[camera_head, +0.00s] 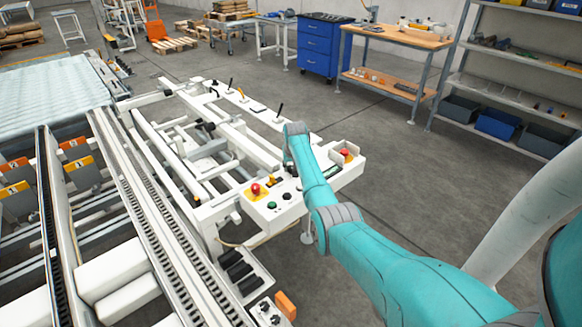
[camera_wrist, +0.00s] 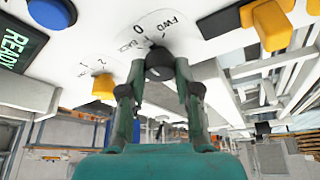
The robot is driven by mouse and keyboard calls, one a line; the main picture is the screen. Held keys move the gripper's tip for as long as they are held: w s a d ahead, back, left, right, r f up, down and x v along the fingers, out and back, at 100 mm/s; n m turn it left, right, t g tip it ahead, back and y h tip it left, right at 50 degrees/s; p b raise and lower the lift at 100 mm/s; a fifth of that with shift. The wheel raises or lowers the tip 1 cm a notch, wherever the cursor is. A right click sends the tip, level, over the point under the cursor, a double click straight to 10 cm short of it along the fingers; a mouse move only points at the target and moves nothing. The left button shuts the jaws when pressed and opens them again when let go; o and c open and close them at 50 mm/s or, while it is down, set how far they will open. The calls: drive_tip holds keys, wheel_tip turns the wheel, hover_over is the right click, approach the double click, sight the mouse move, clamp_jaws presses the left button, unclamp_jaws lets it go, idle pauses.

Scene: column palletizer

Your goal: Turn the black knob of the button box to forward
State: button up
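The button box is a white panel (camera_head: 262,221) at the front end of the white machine frame. In the wrist view its face (camera_wrist: 205,45) fills the top, seen at a steep angle. The black knob (camera_wrist: 158,62) sits by the printed marks 0, FWD and BACK; which mark it points to is unclear. My gripper (camera_wrist: 160,72) has one fingertip on each side of the knob, seemingly touching it. In the head view my teal arm hides the knob and gripper.
Beside the knob are a yellow selector (camera_wrist: 104,86), a blue button (camera_wrist: 52,12) and a green READY display (camera_wrist: 15,45). A red emergency button (camera_head: 255,189) sits on the box's left end, another (camera_head: 345,155) on the right. Open grey floor lies right of the box.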

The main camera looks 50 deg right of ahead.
clamp_jaws()
drive_tip(key=shift+w+m+g+h, duration=0.1)
drive_tip(key=shift+m+g+h, duration=0.25)
drive_tip(key=shift+m, duration=0.75)
drive_tip(key=m+g, duration=0.1)
drive_tip(key=m, duration=0.2)
drive_tip(key=m+g, duration=0.1)
drive_tip(key=m, duration=0.2)
drive_tip(key=shift+a+m+h, duration=0.1)
drive_tip(key=shift+m+h, duration=0.2)
drive_tip(key=shift+h, duration=0.05)
drive_tip(key=shift+w, duration=0.1)
drive_tip(key=o, duration=1)
unclamp_jaws()
drive_tip(key=shift+g, duration=0.25)
drive_tip(key=shift+c, duration=0.2)
drive_tip(key=shift+r, duration=0.1)
